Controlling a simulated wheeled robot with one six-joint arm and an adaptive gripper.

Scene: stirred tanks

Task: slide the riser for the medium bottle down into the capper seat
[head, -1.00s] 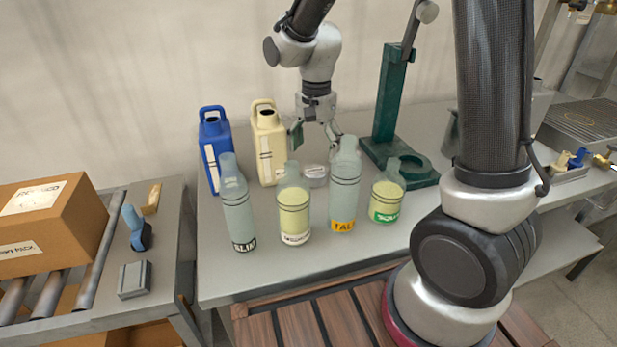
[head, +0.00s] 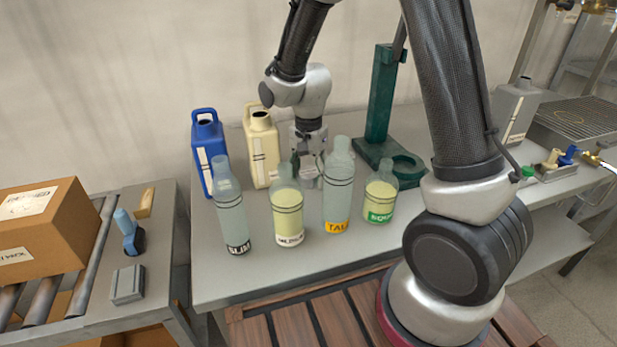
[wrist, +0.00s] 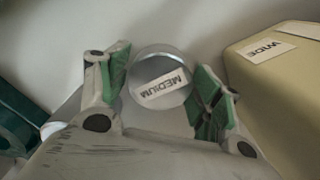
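The medium riser (wrist: 158,66) is a round grey disc with a white MEDIUM label in the wrist view. My gripper (wrist: 164,86) is open, its green-padded fingers on either side of the riser; I cannot tell whether they touch it. In the head view my gripper (head: 308,168) is low over the table behind the bottles, and the riser there is largely hidden. The capper (head: 379,105) is a dark green stand at the back, right of my gripper. Its ring-shaped seat (head: 409,164) looks empty.
The slim (head: 231,210), yellow-green white-labelled (head: 288,212), tall (head: 338,195) and squat (head: 380,195) bottles stand in front. A blue jug (head: 207,150) and a cream jug (head: 262,148), labelled WIDE in the wrist view (wrist: 280,90), stand left of my gripper.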

